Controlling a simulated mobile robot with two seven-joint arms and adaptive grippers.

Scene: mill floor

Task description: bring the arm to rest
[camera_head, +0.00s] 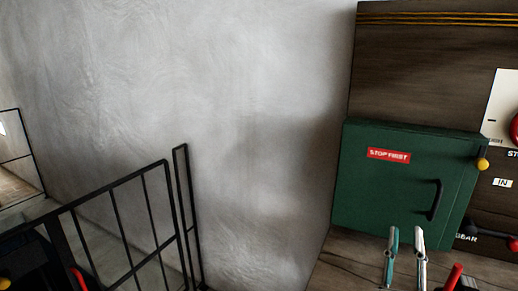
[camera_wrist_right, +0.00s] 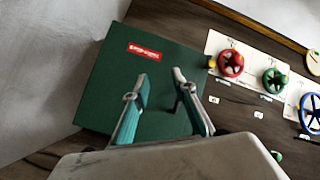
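My right gripper (camera_head: 405,240) is at the lower right of the head view, in front of the lower part of a green box with a red "STOP FIRST" label (camera_head: 388,154). In the right wrist view the same gripper (camera_wrist_right: 162,92) has its two fingers apart with nothing between them. The green box (camera_wrist_right: 110,85) lies beyond the fingertips there; the gap to it is hard to judge. Its door looks closed, with a black handle (camera_head: 436,200) on its right side. My left gripper is not in the head view.
A brown wooden panel (camera_head: 430,60) carries the box. Right of it are a yellow knob (camera_head: 482,164), a red wheel (camera_wrist_right: 231,63), a green wheel (camera_wrist_right: 273,81) and a blue wheel (camera_wrist_right: 311,113). A black railing (camera_head: 120,225) stands at left before a bare grey wall (camera_head: 220,100).

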